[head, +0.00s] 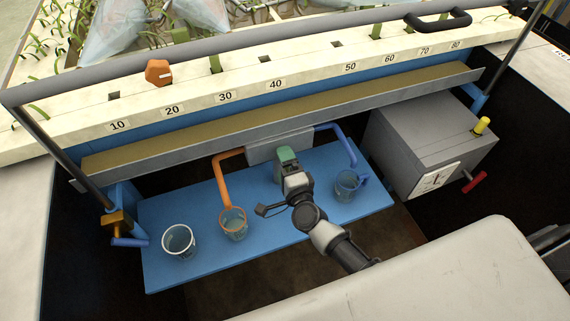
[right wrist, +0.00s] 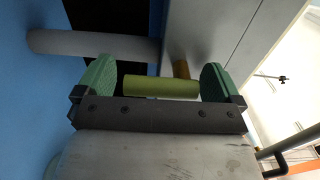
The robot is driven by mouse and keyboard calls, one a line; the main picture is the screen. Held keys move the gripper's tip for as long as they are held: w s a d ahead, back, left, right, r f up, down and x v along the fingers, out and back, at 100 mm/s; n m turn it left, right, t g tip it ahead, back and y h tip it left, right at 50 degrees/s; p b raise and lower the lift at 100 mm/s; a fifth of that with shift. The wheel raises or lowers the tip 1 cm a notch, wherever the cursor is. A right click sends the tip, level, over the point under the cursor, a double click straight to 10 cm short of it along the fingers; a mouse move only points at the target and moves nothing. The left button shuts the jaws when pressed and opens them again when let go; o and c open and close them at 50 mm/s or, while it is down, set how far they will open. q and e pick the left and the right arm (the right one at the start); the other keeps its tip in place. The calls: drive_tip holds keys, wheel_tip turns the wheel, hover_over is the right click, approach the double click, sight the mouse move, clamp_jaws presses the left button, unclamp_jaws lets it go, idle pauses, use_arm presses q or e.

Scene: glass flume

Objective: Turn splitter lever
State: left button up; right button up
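The splitter is a grey box (head: 280,146) at the middle of the trough, with an orange pipe (head: 222,177) on its left and a blue pipe (head: 345,143) on its right. My right gripper (head: 287,156) is in front of it and hides part of its face. In the right wrist view, an olive-yellow bar (right wrist: 160,87), seemingly the splitter lever, lies crosswise between the green finger pads of the right gripper (right wrist: 158,84). The pads stand wide apart, with a small gap at the left; contact at the right is unclear. My left gripper is not in view.
A grey box (head: 425,140) with a yellow knob and red handle is at right. A brass valve (head: 117,222) is at left.

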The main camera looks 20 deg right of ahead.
drive_tip(key=s, duration=1.1)
drive_tip(key=shift+d+b, duration=0.2)
drive_tip(key=shift+b, duration=0.2)
drive_tip(key=shift+w, duration=0.1)
